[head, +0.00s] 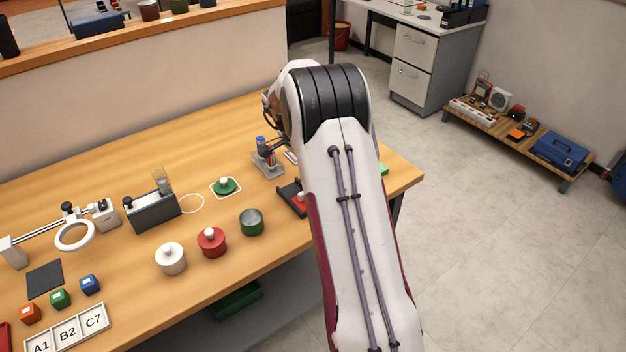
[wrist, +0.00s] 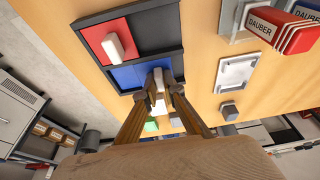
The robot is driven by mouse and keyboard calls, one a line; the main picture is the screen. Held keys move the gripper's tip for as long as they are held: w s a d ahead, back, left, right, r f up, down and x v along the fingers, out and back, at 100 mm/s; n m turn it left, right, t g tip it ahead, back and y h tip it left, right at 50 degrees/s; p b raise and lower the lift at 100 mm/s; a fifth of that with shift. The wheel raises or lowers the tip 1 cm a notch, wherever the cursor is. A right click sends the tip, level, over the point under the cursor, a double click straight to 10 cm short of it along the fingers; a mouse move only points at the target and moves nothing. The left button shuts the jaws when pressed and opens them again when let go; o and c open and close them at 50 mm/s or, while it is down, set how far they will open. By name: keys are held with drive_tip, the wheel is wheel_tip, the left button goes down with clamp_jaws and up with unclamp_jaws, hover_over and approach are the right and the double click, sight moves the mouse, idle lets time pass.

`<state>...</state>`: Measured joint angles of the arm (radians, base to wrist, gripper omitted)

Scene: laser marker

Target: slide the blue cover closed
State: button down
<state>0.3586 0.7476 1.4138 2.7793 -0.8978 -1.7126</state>
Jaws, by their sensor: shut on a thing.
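A dark tray (wrist: 183,48) with two side-by-side channels lies on the wooden table in the wrist view. The blue cover (wrist: 128,76) lies in the channel nearer my gripper. My gripper (wrist: 160,90) is shut on the blue cover's white handle, its two fingers on either side of it. The red cover (wrist: 93,40) with a white handle (wrist: 113,46) sits in the other channel, at its left end, with a dark area to its right. In the head view the tray (head: 291,198) is partly hidden by my arm, and my gripper and the blue cover are hidden there.
A white-framed plate (wrist: 237,72), a grey block (wrist: 229,110) and a red dauber box (wrist: 290,30) are right of the tray in the wrist view. Green (head: 251,222), red (head: 212,243) and white (head: 170,259) round containers stand left of the tray in the head view.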

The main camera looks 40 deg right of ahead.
drive_tip(key=shift+s+a+f, duration=0.1)
drive_tip(key=shift+s+f, duration=0.15)
drive_tip(key=shift+s, duration=0.9)
drive_tip(key=shift+s+a+f, duration=0.1)
drive_tip(key=shift+s+f, duration=0.1)
drive_tip(key=shift+s, duration=0.95)
drive_tip(key=c, duration=1.8)
unclamp_jaws()
drive_tip(key=shift+c, duration=0.2)
drive_tip(key=shift+w, duration=0.1)
drive_tip(key=shift+d+r, duration=0.1)
drive_tip(key=shift+r, duration=0.05)
drive_tip(key=shift+w+d+r, duration=0.1)
drive_tip(key=shift+r, duration=3.55)
drive_tip(key=shift+w, duration=0.1)
